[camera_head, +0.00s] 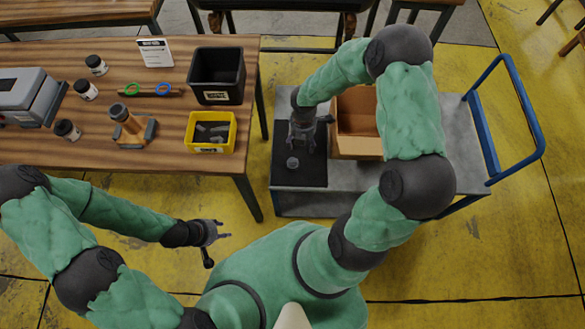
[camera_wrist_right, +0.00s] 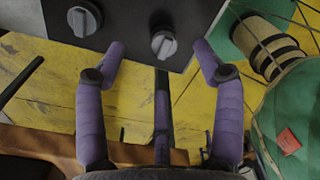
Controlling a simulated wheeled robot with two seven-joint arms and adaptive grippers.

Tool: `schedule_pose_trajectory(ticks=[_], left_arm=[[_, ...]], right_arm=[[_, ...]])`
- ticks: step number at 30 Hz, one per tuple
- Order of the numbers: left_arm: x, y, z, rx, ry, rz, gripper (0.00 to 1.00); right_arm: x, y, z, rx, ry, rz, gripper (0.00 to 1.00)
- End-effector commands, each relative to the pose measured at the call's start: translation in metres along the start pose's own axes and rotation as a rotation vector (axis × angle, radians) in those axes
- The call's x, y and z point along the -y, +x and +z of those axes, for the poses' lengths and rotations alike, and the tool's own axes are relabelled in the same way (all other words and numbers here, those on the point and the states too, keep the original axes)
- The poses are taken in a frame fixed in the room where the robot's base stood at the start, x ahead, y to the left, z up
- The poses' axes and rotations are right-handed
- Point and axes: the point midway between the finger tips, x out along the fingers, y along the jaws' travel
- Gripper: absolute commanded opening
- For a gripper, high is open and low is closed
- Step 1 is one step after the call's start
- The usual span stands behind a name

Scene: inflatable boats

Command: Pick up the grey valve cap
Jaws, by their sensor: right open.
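Two round grey valve caps with raised bars lie on a black mat in the right wrist view: one (camera_wrist_right: 164,44) is centred between my right fingertips, the other (camera_wrist_right: 84,20) is left of the left finger. In the head view one grey cap (camera_head: 292,162) shows on the black mat (camera_head: 300,179), just below my right gripper (camera_head: 303,140). My right gripper (camera_wrist_right: 159,50) is open and empty above the mat; its height above the cap is hard to tell. My left gripper (camera_head: 218,233) is open and empty over the floor, left of the cart.
The mat lies on a grey cart (camera_head: 340,202) with a blue handle (camera_head: 537,135). A cardboard box (camera_head: 357,145) stands right of the mat. The wooden table (camera_head: 180,60) at left holds a black bin (camera_head: 217,75), a yellow bin (camera_head: 211,131) with grey pieces, and several jars.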

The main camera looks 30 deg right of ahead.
Motion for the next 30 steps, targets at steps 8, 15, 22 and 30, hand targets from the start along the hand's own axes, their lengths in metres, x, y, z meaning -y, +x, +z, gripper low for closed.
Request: schedule_pose_trajectory(ticks=[8, 15, 22, 30], left_arm=[[0.015, 0.041, -0.002, 0.0, 0.0, 0.0, 0.4], [0.017, 0.046, -0.002, -0.001, 0.0, 0.0, 0.4], [0.021, 0.059, -0.003, -0.001, 0.0, 0.0, 0.4], [0.024, 0.067, -0.003, 0.0, 0.0, 0.0, 0.4]], right_arm=[[-0.003, 0.002, -0.016, -0.087, 0.457, 0.045, 0.69], [-0.004, 0.009, -0.021, -0.105, 0.522, 0.046, 0.69], [-0.006, 0.044, -0.023, -0.104, 0.518, 0.046, 0.69], [-0.008, 0.061, -0.025, -0.104, 0.518, 0.047, 0.69]])
